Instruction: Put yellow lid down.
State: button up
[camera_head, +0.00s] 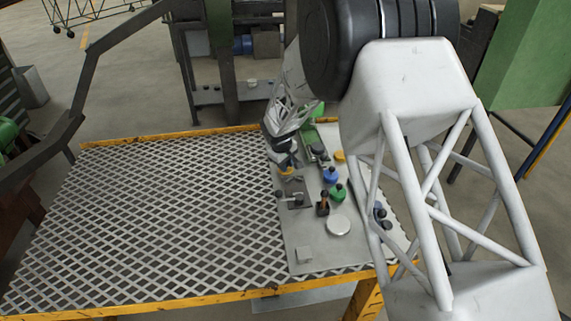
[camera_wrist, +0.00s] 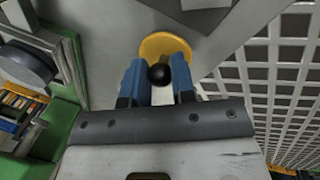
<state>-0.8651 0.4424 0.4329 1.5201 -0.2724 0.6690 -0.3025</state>
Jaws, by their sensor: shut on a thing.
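The yellow lid (camera_wrist: 165,45) is a round disc with a black ball knob (camera_wrist: 160,74). In the wrist view my gripper (camera_wrist: 158,78) has its blue fingers shut on the knob. In the head view my gripper (camera_head: 284,166) is over the left edge of the grey board, with a bit of the yellow lid (camera_head: 286,172) showing below it. I cannot tell whether the lid touches the surface under it.
The grey board (camera_head: 305,235) lies on a yellow-edged mesh table (camera_head: 160,200). To the right of my gripper stand a blue-topped jar (camera_head: 331,175), a green-topped jar (camera_head: 338,192), a yellow item (camera_head: 339,156) and a pale disc (camera_head: 338,225). The mesh to the left is clear.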

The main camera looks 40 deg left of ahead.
aim_at(281, 173)
jog(key=o, duration=0.9)
jog(key=r, duration=0.4)
jog(key=s+r, duration=0.1)
jog(key=r, duration=0.3)
jog(key=s+r, duration=0.1)
jog(key=r, duration=0.3)
jog(key=shift+s+a, duration=0.15)
jog(key=shift+a, duration=0.05)
dwell(0.4)
